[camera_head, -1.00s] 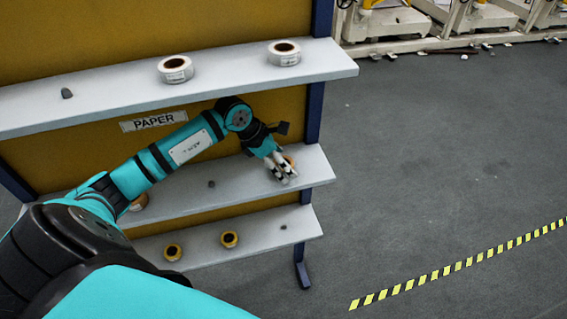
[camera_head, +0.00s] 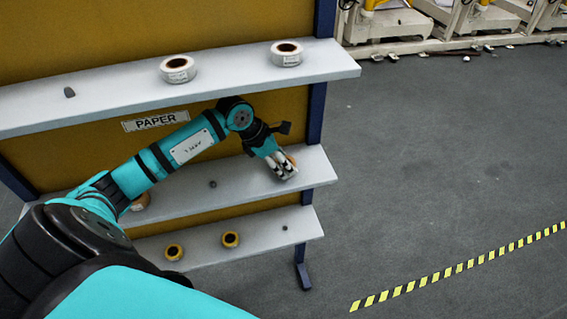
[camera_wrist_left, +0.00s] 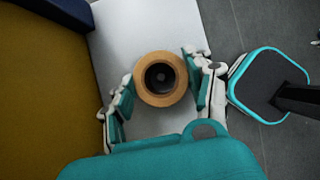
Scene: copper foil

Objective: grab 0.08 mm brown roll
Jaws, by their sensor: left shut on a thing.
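A brown roll (camera_wrist_left: 160,99) with a dark core stands on the middle shelf near its right end, seen from above in the left wrist view. My left gripper (camera_wrist_left: 158,76) has its fingers on both sides of the roll and is shut on it. In the head view the left gripper (camera_head: 284,171) reaches down to the middle shelf (camera_head: 235,186), and only a sliver of the roll (camera_head: 291,159) shows behind the fingers. Another brown roll (camera_head: 140,202) on the same shelf is partly hidden by my left arm. My right gripper is not in view.
The upper shelf (camera_head: 225,91) above my forearm holds two white-sided rolls (camera_head: 178,69) (camera_head: 286,54). The lower shelf (camera_head: 265,241) holds two small yellow-brown rolls (camera_head: 174,252) (camera_head: 231,240). The floor right of the rack is open, with a yellow-black stripe (camera_head: 455,268).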

